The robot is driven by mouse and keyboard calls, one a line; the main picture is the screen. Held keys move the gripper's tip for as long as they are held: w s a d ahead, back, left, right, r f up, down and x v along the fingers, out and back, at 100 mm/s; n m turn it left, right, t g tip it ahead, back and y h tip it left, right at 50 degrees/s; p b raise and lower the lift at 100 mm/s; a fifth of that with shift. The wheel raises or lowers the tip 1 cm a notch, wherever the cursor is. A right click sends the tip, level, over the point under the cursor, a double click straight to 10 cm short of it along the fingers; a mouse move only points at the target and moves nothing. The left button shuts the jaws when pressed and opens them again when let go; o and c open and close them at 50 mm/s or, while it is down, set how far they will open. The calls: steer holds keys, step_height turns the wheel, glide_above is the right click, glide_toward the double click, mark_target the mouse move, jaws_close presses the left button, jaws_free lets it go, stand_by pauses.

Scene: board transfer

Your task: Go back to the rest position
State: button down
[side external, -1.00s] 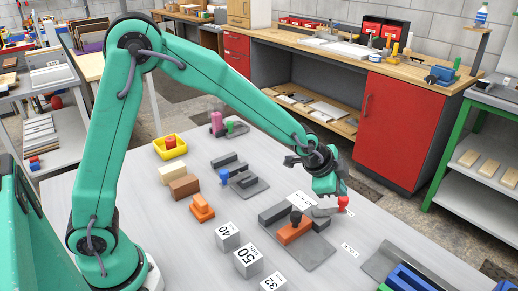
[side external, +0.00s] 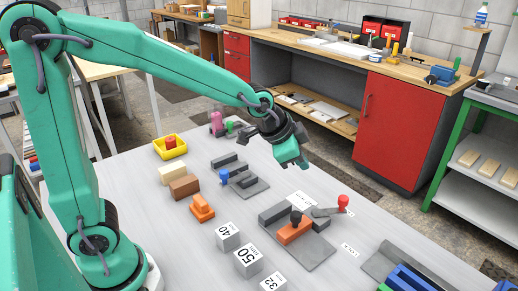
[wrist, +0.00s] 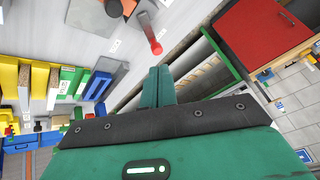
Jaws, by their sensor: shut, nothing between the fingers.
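My gripper (side external: 303,163) is green with a dark wrist and hangs above the table, up and to the left of the red-knobbed lever (side external: 343,201). Its fingers are together with nothing between them, and it touches nothing. In the wrist view my gripper (wrist: 158,70) shows its closed green fingers, with the red knob (wrist: 156,48) beyond the tips. The grey fixture plate (side external: 317,254) carries an orange block (side external: 294,233) with a dark knob on top. The lever's arm lies beside it on the plate.
Number blocks (side external: 248,261) stand at the table front. Grey fixtures (side external: 250,188) lie mid-table. Air above the table is clear.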

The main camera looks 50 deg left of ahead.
steer(key=s+a+r+n, duration=0.1)
steer(key=s+a+n, duration=0.1)
steer(key=s, duration=0.5)
steer(key=s+a+r+n, duration=0.2)
steer(key=s+a+n, duration=0.1)
steer(key=s, duration=0.4)
steer(key=s+a+r+n+g+y, duration=0.1)
steer(key=s+a+n, duration=0.1)
steer(key=s, duration=0.5)
steer(key=shift+a+r+n, duration=0.15)
steer(key=shift+a+n, duration=0.15)
steer(key=shift+a, duration=0.55)
